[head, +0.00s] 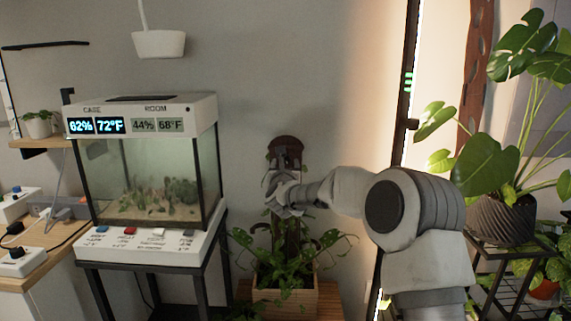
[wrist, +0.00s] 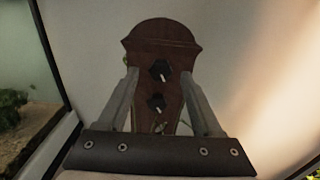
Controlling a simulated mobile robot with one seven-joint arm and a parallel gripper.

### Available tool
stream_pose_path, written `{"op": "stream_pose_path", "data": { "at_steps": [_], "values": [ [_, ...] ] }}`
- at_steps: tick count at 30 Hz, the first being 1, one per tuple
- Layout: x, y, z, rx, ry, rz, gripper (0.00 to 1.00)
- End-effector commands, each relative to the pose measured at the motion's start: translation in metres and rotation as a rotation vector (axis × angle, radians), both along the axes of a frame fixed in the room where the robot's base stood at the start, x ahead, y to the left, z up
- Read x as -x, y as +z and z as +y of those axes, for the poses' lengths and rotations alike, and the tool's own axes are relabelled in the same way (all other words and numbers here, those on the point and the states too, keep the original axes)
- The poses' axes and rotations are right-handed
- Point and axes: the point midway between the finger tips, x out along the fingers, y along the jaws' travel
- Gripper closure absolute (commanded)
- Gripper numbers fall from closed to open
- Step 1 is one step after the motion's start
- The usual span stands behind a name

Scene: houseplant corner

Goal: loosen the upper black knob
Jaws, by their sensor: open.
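A brown wooden board with a rounded top (wrist: 162,32) stands upright in the wrist view. The upper black knob (wrist: 160,71) sits on its face, with a pale mark on it. A lower black knob (wrist: 156,104) sits below it, also with a pale mark. My gripper (wrist: 159,74) is open, one finger on each side of the board, with the upper knob framed between the fingertips. I cannot tell how far the tips are from the knob. In the head view my gripper hides most of the board (head: 286,145).
A planter box (head: 284,303) with leafy plants stands below the board. A glass terrarium case (head: 158,180) with digital displays is at the left. A large-leaved plant in a dark pot (head: 497,220) stands at the right.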

Motion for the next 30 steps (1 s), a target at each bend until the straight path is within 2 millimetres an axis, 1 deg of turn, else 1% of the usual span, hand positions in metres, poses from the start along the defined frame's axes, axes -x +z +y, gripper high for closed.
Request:
{"op": "stream_pose_path", "data": {
  "at_steps": [3, 6, 14, 15, 26, 30],
  "values": [
    [-0.0075, 0.0000, -0.0004, 0.000, -0.001, -0.001, 0.33],
    [-0.0106, -0.0002, -0.0007, 0.000, -0.001, 0.000, 0.33],
    [-0.0113, -0.0003, -0.0005, 0.000, -0.001, 0.000, 0.33],
    [-0.0113, -0.0002, -0.0005, 0.000, -0.001, 0.000, 0.35],
    [-0.0111, 0.0001, -0.0005, 0.000, -0.001, 0.000, 1.00],
    [-0.0111, 0.0001, -0.0005, 0.000, -0.001, -0.001, 1.00]
  ]
}}
